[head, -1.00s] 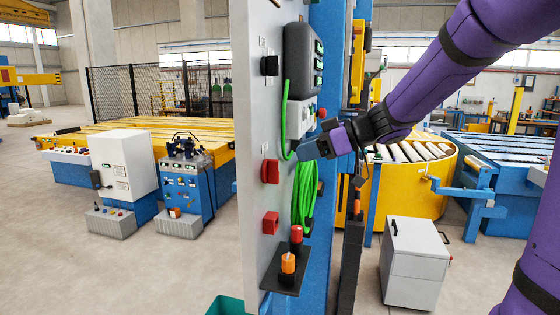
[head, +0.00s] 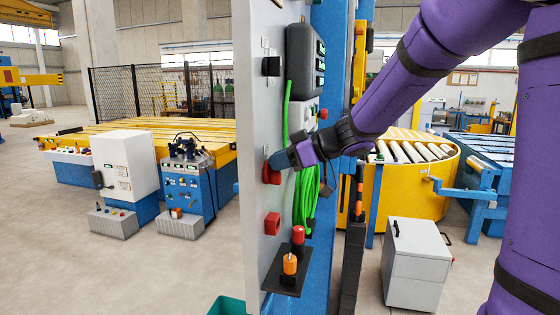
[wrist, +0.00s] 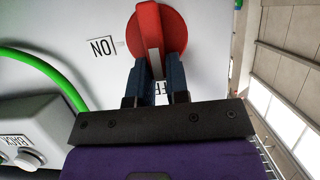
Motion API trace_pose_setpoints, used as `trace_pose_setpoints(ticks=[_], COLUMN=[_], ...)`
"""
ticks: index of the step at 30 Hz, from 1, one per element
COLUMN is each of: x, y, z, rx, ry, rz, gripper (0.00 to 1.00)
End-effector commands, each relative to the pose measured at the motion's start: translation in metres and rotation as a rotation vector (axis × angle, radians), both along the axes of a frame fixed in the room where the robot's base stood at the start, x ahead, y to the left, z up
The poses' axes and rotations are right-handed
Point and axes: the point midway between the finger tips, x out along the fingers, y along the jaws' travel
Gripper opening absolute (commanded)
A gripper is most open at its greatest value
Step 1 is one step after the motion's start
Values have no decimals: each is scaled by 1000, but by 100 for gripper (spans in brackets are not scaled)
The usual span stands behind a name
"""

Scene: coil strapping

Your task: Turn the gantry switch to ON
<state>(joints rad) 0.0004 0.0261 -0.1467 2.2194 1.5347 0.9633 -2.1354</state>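The gantry switch is a red rotary knob (head: 269,173) on the grey panel. It also fills the upper middle of the wrist view (wrist: 158,32). Its pale pointer mark faces the bottom of that view, towards a label partly hidden by my fingers, with "FF" showing. An "ON" label (wrist: 102,47), seen upside down, is to the knob's left. My gripper (wrist: 157,66) is at the knob, with one dark blue finger on each side of its pointer end. I cannot tell whether the fingers press on it. My gripper in the head view (head: 278,160) hides part of the knob.
A second red switch (head: 272,223) is lower on the panel, and a black one (head: 271,66) higher. Green cable (head: 306,200) hangs at the panel's side. A small shelf (head: 284,279) with red and orange items juts out below. A grey cabinet (head: 415,265) stands right.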

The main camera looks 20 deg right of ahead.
Motion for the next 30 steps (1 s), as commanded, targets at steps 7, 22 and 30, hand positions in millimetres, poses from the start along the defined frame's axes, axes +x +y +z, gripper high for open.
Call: trace_pose_setpoints(ticks=[7, 22, 30], x=[0, 7, 13], y=[0, -6, -10], z=[0, -1, -4], rx=[2, 138, 287], ry=[2, 189, 396], rz=[-1, -2, -1], gripper=[0, 0, 0])
